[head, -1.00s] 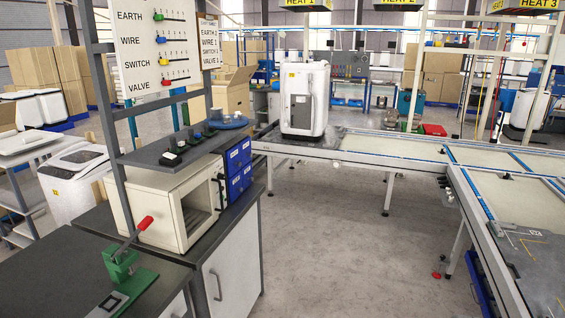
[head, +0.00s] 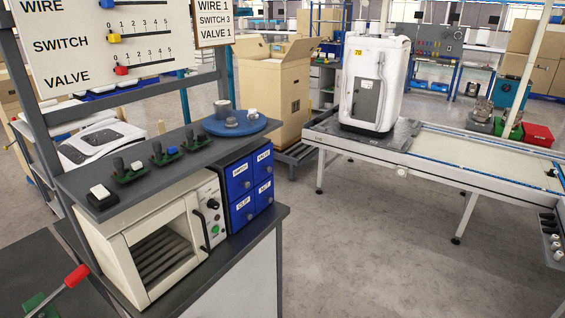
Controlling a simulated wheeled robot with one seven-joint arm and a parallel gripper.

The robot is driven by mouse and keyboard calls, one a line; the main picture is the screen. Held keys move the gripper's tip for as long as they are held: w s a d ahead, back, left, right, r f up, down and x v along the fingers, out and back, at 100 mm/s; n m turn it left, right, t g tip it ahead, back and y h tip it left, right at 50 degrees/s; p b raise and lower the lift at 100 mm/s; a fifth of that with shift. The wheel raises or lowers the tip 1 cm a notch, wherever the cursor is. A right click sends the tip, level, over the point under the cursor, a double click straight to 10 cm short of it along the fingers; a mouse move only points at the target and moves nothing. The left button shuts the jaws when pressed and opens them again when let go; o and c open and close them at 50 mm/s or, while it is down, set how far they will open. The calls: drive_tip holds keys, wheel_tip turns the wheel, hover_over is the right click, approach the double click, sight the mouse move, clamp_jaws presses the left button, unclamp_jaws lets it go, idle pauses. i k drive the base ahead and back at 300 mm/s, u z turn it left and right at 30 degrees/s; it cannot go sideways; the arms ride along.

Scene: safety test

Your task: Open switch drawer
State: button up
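A blue drawer cabinet (head: 222,192) stands on the dark workbench, to the right of a cream oven-like box. It has two columns of small labelled drawers with round knobs. The switch drawer (head: 239,183) is the upper left one, with a white label that reads SWITCH. It looks shut, as do the other drawers. My gripper is not in view.
The oven-like box (head: 120,248) has a dark handle and a control panel. A shelf (head: 130,185) above holds small switches and a blue round stand (head: 234,123). A red-handled lever (head: 77,277) is at lower left. Open floor (head: 370,235) lies right of the bench.

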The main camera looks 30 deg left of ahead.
sight(239, 178)
drive_tip(key=i, duration=1.15)
drive_tip(key=u, duration=3.45)
